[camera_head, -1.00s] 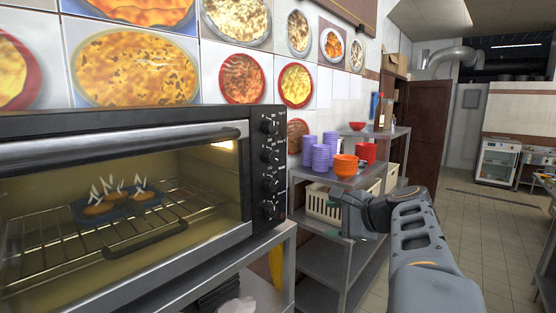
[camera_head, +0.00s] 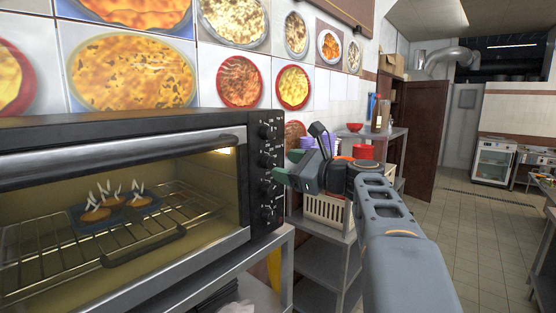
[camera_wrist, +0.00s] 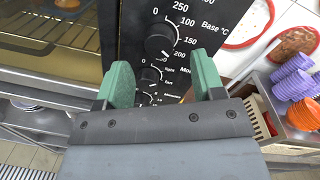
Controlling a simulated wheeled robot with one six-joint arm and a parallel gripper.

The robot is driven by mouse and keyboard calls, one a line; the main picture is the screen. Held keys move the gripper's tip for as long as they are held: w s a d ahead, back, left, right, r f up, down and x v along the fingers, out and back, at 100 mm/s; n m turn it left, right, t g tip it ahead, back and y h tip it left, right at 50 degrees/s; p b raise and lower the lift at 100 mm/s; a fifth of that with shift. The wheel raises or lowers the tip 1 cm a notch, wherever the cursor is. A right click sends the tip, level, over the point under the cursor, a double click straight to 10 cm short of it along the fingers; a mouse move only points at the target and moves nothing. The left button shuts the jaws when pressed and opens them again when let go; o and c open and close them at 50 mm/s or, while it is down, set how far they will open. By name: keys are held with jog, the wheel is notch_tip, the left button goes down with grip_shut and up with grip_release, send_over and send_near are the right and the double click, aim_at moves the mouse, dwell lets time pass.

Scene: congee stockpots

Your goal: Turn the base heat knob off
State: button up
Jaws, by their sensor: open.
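The oven (camera_head: 120,125) stands at left with a column of black knobs on its right-hand panel. The base heat knob (camera_head: 267,160) is second from the top; in the wrist view the knob (camera_wrist: 159,40) sits beside the "Base °C" label with a number scale around it. My gripper (camera_head: 287,165) is open just right of the panel. In the wrist view its green fingers (camera_wrist: 163,75) are spread apart, with the base knob beyond and between them. I see no contact with the knob.
Lower knobs (camera_wrist: 150,76) sit close below the base knob. Food lies on the rack (camera_head: 40,258) behind the oven's glass door. A metal shelf (camera_head: 325,262) with a cream basket (camera_head: 326,212), purple cups (camera_wrist: 294,84) and orange bowls (camera_wrist: 305,113) stands to the right. Floor is open farther right.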

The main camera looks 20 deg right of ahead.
aim_at(272, 162)
jog(key=shift+p+x, duration=0.35)
jog(key=shift+x, duration=1.95)
